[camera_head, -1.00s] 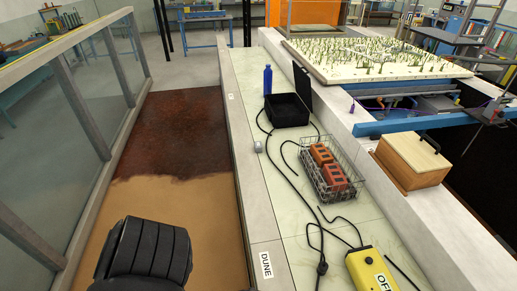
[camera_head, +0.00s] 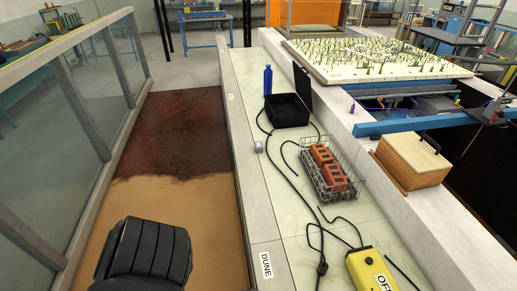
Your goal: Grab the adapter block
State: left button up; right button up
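Nothing in view is clearly marked as the adapter block. A small grey block (camera_head: 258,147) sits on the pale ledge, left of the black cable; it is too small to identify surely. Orange-red bricks with dark openings (camera_head: 328,166) lie in a wire basket (camera_head: 348,196) farther right on the ledge. An open black case (camera_head: 287,111) stands behind them; its inside looks dark and I cannot tell its contents. Neither of my grippers shows in the head view.
A yellow box marked OFF (camera_head: 371,270) stands at the near right, with black cables (camera_head: 294,185) looping along the ledge. A blue bottle (camera_head: 267,80) stands by the case. A wooden box (camera_head: 412,160) with a handle is at right. Glass panels (camera_head: 72,125) line the left.

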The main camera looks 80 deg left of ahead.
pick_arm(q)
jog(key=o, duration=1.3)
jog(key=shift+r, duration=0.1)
